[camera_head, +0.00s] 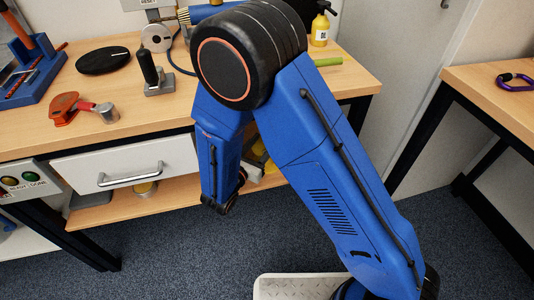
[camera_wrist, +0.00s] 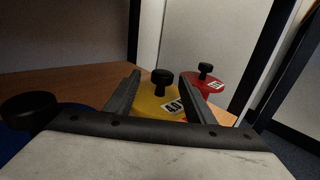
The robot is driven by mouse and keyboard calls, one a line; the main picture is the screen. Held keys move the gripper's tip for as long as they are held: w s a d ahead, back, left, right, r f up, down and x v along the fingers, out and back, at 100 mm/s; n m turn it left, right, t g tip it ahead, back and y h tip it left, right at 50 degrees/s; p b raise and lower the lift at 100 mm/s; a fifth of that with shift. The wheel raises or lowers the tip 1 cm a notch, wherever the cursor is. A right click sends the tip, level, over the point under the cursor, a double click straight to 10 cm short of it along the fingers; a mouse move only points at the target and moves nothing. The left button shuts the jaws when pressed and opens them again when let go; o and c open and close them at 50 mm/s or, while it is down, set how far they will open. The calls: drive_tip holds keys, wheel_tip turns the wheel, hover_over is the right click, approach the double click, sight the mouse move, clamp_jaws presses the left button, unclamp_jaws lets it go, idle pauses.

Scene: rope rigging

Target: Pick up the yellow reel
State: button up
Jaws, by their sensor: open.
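In the wrist view a yellow reel (camera_wrist: 150,101) with a black knob on top and a white number label stands on a wooden surface. My gripper (camera_wrist: 159,75) is open, and its two fingers point toward the reel, one on each side of it in the picture. I cannot tell how far the fingertips are from the reel. The gripper's body hides the reel's lower front. In the head view my arm mostly hides this spot, and only bits of yellow show beside it under the table.
A red reel (camera_wrist: 210,84) stands behind and right of the yellow one. A blue reel (camera_wrist: 75,110) is at the left, close to my gripper. Dark table legs frame the space. In the head view the drawer (camera_head: 128,165) hangs above the lower shelf (camera_head: 120,213).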

drive_tip(key=shift+x, duration=3.25)
drive_tip(key=shift+d+r, duration=0.1)
drive_tip(key=shift+r, duration=0.1)
drive_tip(key=shift+s, duration=0.1)
drive_tip(key=shift+c, duration=0.3)
clamp_jaws()
